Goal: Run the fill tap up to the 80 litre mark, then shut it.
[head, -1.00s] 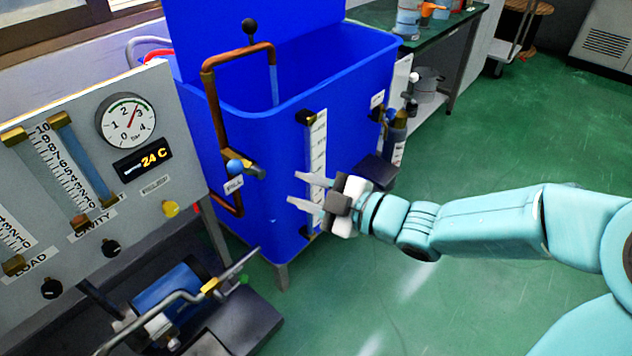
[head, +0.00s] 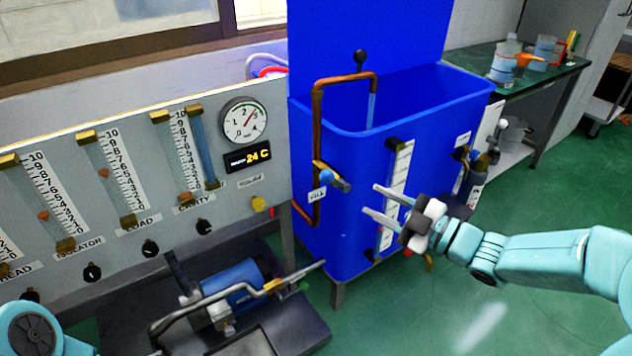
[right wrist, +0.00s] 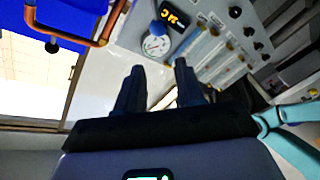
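The fill tap (head: 327,176) has a blue ball handle on a copper pipe at the front of the blue tank (head: 345,225), above a FILL label (head: 317,194). A pale stream hangs below the copper spout (head: 372,100) inside the tank. A white sight scale (head: 399,170) runs down the tank's front; its marks and level are too small to read. My right gripper (head: 370,199) is open and empty, right of the tap and in front of the scale, apart from the handle. Its spread fingers also show in the right wrist view (right wrist: 157,68). My left gripper is out of view.
A grey panel (head: 270,120) with flow tubes, knobs and a round dial (head: 243,120) stands left of the tank. A blue pump (head: 230,280) with bent pipes sits low in front. A green bench (head: 530,75) is behind right. Green floor is clear at right.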

